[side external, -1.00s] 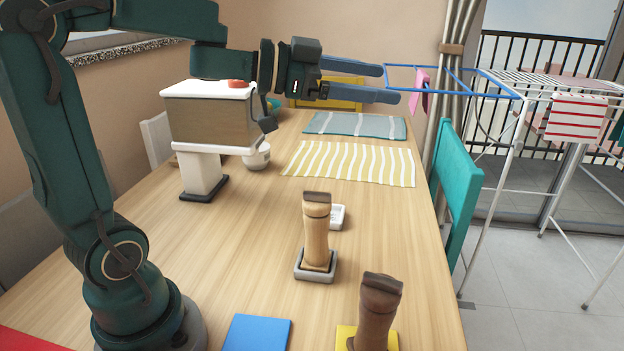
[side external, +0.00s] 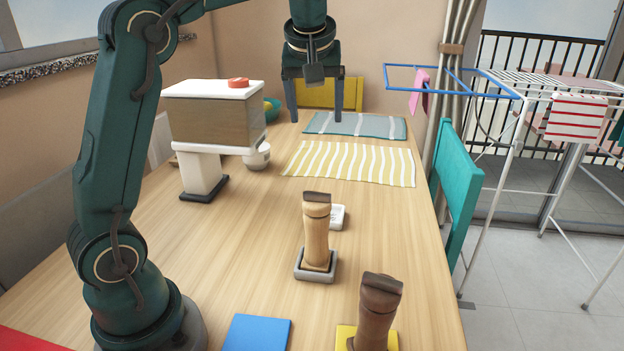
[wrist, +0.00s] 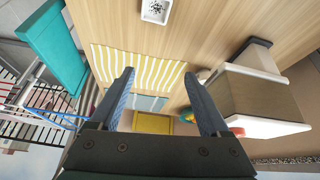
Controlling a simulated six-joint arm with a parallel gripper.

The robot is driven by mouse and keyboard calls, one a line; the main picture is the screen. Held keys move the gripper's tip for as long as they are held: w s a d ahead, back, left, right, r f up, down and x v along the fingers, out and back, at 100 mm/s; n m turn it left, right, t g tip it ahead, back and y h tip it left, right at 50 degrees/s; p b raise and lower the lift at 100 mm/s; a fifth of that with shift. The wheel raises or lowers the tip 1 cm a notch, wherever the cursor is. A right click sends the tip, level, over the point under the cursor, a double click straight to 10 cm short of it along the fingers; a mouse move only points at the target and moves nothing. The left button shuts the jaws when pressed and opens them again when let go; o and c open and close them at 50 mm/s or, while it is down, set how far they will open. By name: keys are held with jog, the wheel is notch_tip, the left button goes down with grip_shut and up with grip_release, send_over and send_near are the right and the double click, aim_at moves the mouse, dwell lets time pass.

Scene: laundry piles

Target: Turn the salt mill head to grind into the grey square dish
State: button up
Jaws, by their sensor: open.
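A light wooden mill (side external: 317,235) with a dark head stands upright on a grey square dish (side external: 301,271) at the table's middle. A darker wooden mill (side external: 375,315) stands on a yellow square (side external: 392,338) at the front; I cannot tell from markings which is the salt mill. A small white square dish (side external: 337,222) sits just behind the light mill, partly hidden. It also shows in the wrist view (wrist: 156,11), with dark grains in it. My gripper (side external: 315,114) is open, empty and pointing down, well behind and above both mills. Its fingers also show in the wrist view (wrist: 158,76).
A striped yellow cloth (side external: 352,164) and a blue-grey cloth (side external: 355,125) lie at the back. A blue square (side external: 257,333) lies in front. A teal chair (side external: 457,195) stands right.

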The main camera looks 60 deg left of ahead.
aim_at(317, 192)
jog(key=s+d+g+h, duration=0.1)
jog(key=s+d, duration=0.1)
jog(key=s+d+m+g+h, duration=0.1)
jog(key=d, duration=0.2)
jog(key=s+d+g+h, duration=0.1)
jog(key=s+d+h, duration=0.1)
jog(key=d, duration=0.1)
jog(key=shift+s+d+f+g, duration=0.25)
jog(key=shift+s+f+g, duration=0.05)
jog(key=shift+f+g, duration=0.1)
jog(key=shift+a+f, duration=0.1)
jog(key=shift+f, duration=5.75)
jog(key=shift+c, duration=0.3)
jog(key=c, duration=0.8)
jog(key=m, duration=0.4)
jog(key=shift+m, duration=0.4)
jog(key=m, duration=0.3)
jog(key=shift+m, duration=0.3)
jog(key=o, duration=0.9)
jog(key=shift+c, duration=0.2)
